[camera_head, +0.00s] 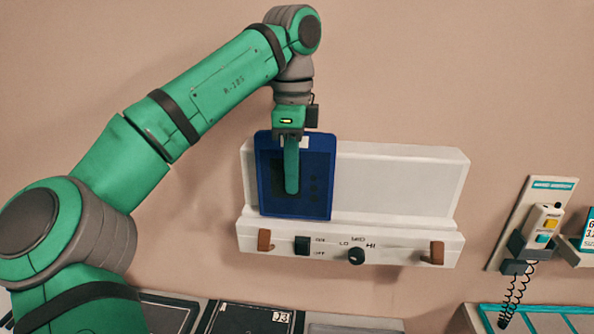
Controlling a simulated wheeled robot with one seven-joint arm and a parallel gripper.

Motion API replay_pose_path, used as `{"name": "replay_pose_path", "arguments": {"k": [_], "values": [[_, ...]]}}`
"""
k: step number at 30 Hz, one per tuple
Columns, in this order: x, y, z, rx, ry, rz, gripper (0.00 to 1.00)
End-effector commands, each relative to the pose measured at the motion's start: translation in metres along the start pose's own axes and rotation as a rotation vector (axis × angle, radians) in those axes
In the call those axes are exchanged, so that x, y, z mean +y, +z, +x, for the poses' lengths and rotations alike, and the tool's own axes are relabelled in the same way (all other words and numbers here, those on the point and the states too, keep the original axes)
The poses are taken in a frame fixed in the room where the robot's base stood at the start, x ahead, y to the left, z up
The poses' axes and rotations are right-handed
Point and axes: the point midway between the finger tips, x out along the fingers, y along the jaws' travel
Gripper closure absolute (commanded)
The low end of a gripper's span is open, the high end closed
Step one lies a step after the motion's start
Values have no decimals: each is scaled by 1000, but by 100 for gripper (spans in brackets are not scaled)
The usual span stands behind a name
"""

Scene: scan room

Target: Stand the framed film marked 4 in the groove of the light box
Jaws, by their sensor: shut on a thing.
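The light box (400,180) is a white wall unit with a pale upright panel, a ledge below and controls on its front. My gripper (291,188) points down in front of its left part. It is shut on a blue framed film (321,205) with a dark middle. The film is upright, over the left part of the panel, with its lower edge near the ledge. My gripper covers part of it and of a white label at its top, so I cannot read its mark. I cannot tell whether its lower edge is in the groove.
A dark framed film marked 3 (250,319) lies below the light box, with another dark one (170,316) to its left. Brown hooks (264,240) stick out from the ledge's front. A hand control (542,225) with a coiled cord hangs at right. The panel's right part is clear.

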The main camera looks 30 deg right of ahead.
Motion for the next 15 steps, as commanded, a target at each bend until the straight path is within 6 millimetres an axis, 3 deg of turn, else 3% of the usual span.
{"name": "replay_pose_path", "arguments": {"k": [15], "values": [[0,0,16,1,0,0,100]]}}
